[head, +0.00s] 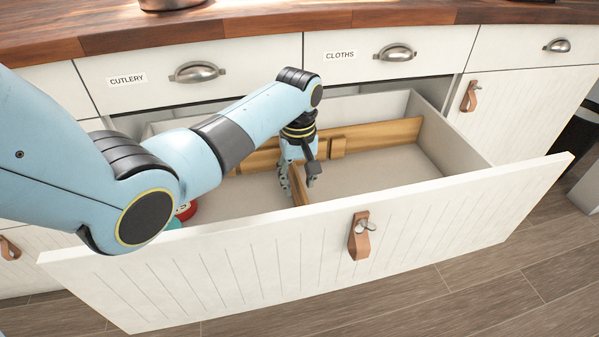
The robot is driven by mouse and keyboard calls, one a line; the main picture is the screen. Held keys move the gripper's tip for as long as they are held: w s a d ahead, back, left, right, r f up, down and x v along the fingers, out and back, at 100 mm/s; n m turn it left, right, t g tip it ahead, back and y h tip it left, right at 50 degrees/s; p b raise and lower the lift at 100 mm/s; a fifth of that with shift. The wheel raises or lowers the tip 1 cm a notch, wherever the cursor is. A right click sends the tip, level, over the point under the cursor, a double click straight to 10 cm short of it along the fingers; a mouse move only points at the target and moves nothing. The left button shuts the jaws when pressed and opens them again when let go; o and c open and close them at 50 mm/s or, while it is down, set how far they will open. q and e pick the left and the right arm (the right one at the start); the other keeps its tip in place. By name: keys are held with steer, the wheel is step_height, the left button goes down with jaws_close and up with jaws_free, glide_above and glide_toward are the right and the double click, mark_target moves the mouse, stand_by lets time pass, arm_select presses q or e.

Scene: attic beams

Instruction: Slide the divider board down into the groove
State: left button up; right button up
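The open drawer (450,150) holds a wooden crosspiece (382,133) that runs from left to right. A wooden board (299,193), apparently the divider, runs from below my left gripper toward the drawer front. My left gripper (299,183) points down inside the drawer, with its fingertips apart on either side of the board. The gripper and the drawer front hide much of the board, so its seating cannot be seen. My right gripper is not in view.
The tall drawer front (440,225) stands before the gripper and has a leather pull (359,236). A red and a teal item (186,211) lie at the drawer's left, partly hidden by my arm. The right compartment looks empty. The wooden countertop (240,22) overhangs behind.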

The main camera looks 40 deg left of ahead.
mark_target(298, 198)
arm_select(q)
step_height(298, 198, down, 5)
steer(key=shift+f+b, duration=0.1)
steer(key=shift+b, duration=0.8)
steer(key=shift+f, duration=0.55)
steer(key=c, duration=0.7)
jaws_close()
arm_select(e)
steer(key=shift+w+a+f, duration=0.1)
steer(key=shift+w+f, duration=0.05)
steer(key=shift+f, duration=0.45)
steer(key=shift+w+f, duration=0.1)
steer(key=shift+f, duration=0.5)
